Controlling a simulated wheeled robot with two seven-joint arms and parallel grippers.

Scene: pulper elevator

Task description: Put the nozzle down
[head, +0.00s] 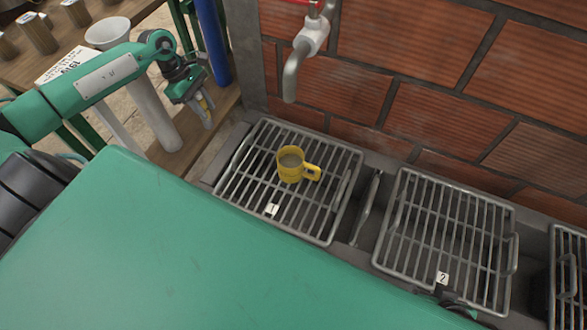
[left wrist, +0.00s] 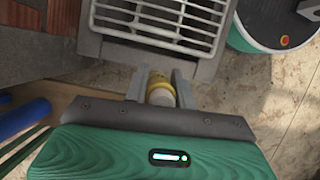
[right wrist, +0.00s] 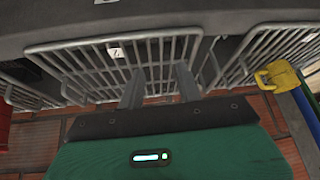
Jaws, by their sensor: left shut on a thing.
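My left gripper (head: 207,112) is at the left end of the grates, beside a wooden bench. It is shut on the nozzle, a small pale cylinder with a yellow band, which shows between the fingers in the left wrist view (left wrist: 160,90). In the head view the nozzle is small and mostly hidden by the fingers. My right gripper (right wrist: 158,88) has its fingers apart with nothing between them, in front of a metal grate.
A yellow mug (head: 290,165) stands on the grate tagged 1 (head: 240,190). The grate tagged 2 (head: 430,230) is empty. A grey tap (head: 300,55) sticks out from the brick wall.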

